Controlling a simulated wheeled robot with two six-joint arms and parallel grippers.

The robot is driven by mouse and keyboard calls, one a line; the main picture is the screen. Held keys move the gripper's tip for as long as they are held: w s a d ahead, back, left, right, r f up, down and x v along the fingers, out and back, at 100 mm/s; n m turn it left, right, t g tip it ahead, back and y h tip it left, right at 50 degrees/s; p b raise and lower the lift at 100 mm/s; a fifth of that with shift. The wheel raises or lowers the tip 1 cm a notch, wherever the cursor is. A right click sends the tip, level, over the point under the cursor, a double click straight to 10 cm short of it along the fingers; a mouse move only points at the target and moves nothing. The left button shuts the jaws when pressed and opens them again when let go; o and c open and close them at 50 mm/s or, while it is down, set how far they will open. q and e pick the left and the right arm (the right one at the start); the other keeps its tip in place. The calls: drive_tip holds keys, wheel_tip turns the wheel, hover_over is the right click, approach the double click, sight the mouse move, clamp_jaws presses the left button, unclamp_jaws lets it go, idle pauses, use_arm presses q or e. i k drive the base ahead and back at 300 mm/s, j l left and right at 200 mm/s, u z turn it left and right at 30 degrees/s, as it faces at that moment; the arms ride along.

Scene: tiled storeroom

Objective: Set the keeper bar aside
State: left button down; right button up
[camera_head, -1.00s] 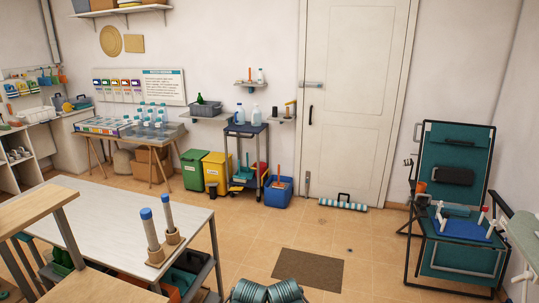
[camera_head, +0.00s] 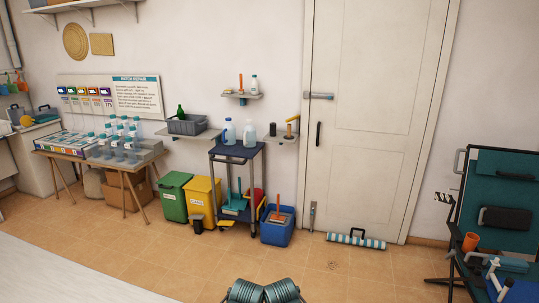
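A short grey bar (camera_head: 319,95) lies level across the left edge of the white door (camera_head: 375,130) at upper height; it looks like the keeper bar, though I cannot be sure. A second slim grey fitting (camera_head: 312,216) stands upright at the door's lower left edge. A dark vertical handle (camera_head: 318,134) is on the door, which is shut. A striped teal-and-white roll with a black handle (camera_head: 355,240) lies on the floor along the door's foot. Neither of my grippers shows; only two ribbed parts, apparently mine, are at the bottom edge.
A blue bin (camera_head: 277,227) and a dark trolley (camera_head: 237,152) stand left of the door, beside yellow (camera_head: 202,198) and green bins (camera_head: 173,197). A pale tabletop (camera_head: 60,275) fills the lower left.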

sight(298, 116)
drive_tip(key=i, duration=1.9)
drive_tip(key=i+z, duration=0.15)
drive_tip(key=i, duration=0.35)
drive_tip(key=i+j+z, duration=0.1)
drive_tip(key=i, duration=0.35)
drive_tip(key=i+j+z, duration=0.15)
drive_tip(key=i, duration=0.3)
drive_tip(key=i+j+z, duration=0.6)
drive_tip(key=i+z, duration=0.15)
drive_tip(key=i, duration=0.1)
